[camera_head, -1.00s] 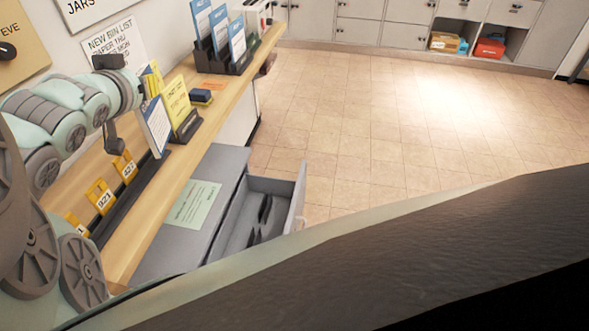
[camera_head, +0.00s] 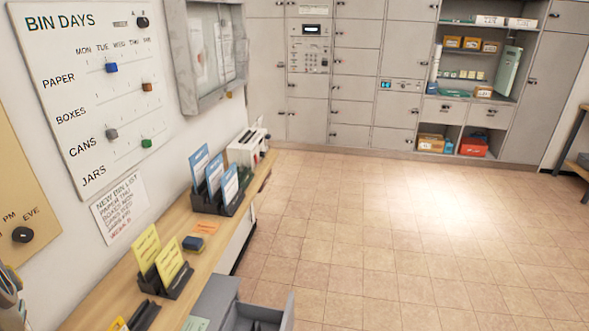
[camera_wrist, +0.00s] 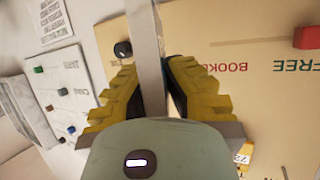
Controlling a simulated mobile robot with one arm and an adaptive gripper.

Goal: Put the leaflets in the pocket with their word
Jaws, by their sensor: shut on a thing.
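My gripper (camera_wrist: 152,72) has yellow ribbed fingers, shut on a pale flat leaflet (camera_wrist: 147,35). In the wrist view the leaflet is nearly edge-on, so its word is hidden. In the head view only a bit of my arm shows at the lower left edge. Three blue-and-white leaflets (camera_head: 214,174) stand in a dark pocket rack (camera_head: 228,209) on the wooden shelf. Two yellow leaflets (camera_head: 169,265) stand in a nearer dark rack (camera_head: 180,289). Another dark rack (camera_head: 145,316) is cut off at the bottom. Their words are too small to read.
The wooden shelf (camera_head: 110,300) runs along the wall under the bin-days board (camera_head: 90,80). An orange card and a dark blue block (camera_head: 193,243) lie between the racks. A grey drawer (camera_head: 275,318) stands open below. The tiled floor (camera_head: 400,230) is clear. A tan board (camera_wrist: 270,50) is behind my gripper.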

